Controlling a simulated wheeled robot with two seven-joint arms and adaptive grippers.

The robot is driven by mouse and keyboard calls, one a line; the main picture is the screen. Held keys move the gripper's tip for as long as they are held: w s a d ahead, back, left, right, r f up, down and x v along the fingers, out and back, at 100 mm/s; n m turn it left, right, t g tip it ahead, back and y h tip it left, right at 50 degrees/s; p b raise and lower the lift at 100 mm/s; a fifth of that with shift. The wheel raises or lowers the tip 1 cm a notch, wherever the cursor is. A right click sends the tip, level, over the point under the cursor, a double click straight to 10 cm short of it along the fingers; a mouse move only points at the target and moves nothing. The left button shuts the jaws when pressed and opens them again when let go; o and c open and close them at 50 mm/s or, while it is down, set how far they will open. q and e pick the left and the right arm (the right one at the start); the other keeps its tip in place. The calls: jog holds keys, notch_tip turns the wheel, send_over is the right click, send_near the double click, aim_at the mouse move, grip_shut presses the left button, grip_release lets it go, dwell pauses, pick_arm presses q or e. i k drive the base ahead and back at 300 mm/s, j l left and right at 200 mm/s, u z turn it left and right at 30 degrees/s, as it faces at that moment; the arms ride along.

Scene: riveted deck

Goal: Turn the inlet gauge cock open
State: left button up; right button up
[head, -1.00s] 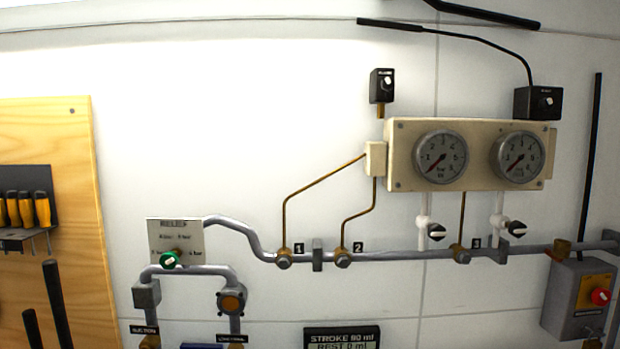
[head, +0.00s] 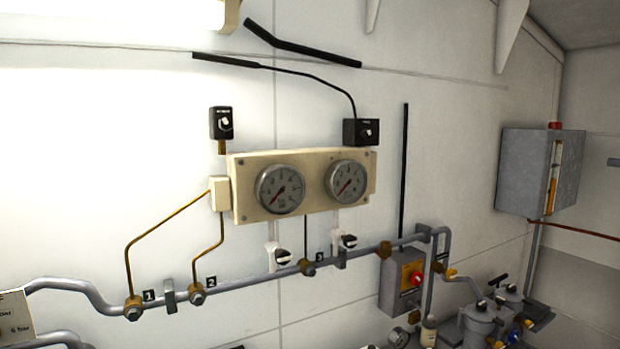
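Two small cocks with black and white knobs sit under the cream gauge panel (head: 309,212) on the wall. The left cock (head: 283,257) is below the left round gauge (head: 280,189). The right cock (head: 348,241) is below the right round gauge (head: 346,181). I cannot read a label that says which is the inlet gauge cock. Both gauge needles point to the lower left. Neither of my grippers is in view.
A grey pipe (head: 240,284) runs along the wall with brass fittings marked 1, 2 and 3. Two black switch boxes (head: 221,123) (head: 361,132) are above the panel.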

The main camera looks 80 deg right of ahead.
aim_at(282, 257)
jog(key=z, duration=2.6)
